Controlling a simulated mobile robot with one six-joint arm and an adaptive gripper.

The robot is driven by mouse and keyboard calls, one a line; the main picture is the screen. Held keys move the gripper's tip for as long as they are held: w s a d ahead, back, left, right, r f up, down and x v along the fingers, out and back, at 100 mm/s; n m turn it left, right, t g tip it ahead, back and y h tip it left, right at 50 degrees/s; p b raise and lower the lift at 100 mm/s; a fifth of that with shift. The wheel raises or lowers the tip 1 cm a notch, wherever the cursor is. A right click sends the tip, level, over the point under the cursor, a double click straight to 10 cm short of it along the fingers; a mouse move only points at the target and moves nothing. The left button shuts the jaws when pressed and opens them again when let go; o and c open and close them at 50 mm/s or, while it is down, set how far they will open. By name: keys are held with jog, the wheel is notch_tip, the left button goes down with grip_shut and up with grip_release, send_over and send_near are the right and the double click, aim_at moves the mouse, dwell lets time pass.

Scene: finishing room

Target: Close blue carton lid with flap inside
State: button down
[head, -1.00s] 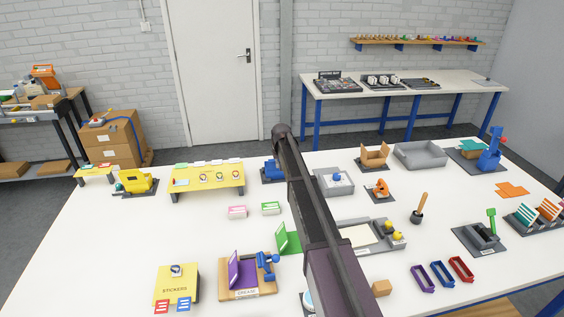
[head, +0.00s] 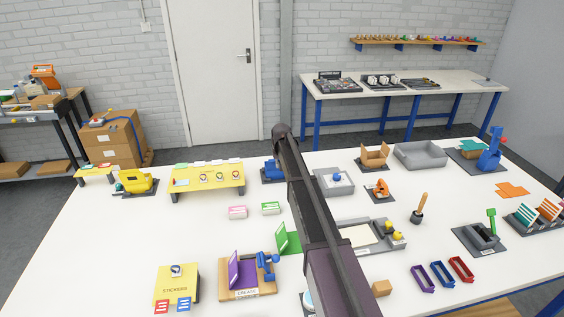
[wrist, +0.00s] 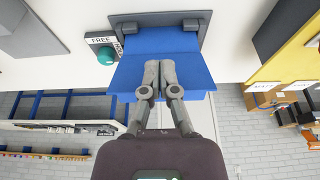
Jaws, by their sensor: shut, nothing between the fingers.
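The blue carton (head: 271,171) is on a dark base at the far middle of the table, partly hidden by my arm in the head view. In the wrist view its blue panels (wrist: 135,72) fill the upper middle, beside a grey frame (wrist: 150,20). My gripper (wrist: 168,68) is shut and empty, with its fingertips over the blue panels. I cannot tell whether the fingertips touch them. The fingers hide part of the carton, and I cannot make out the flap or how far the lid is closed.
A teal knob (wrist: 106,53) with a partly hidden "FREE" label is beside the carton in the wrist view. The yellow stand (head: 207,177) is left of the carton. A grey tray (head: 420,155) stands farther right.

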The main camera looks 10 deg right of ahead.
jog(key=shift+w, duration=0.15)
jog(key=shift+w+r+p, duration=0.3)
jog(key=shift+w, duration=0.5)
dwell(0.4)
jog(key=shift+w, duration=0.7)
dwell(0.4)
jog(key=shift+w+f, duration=0.2)
jog(key=shift+w, duration=0.35)
dwell(0.4)
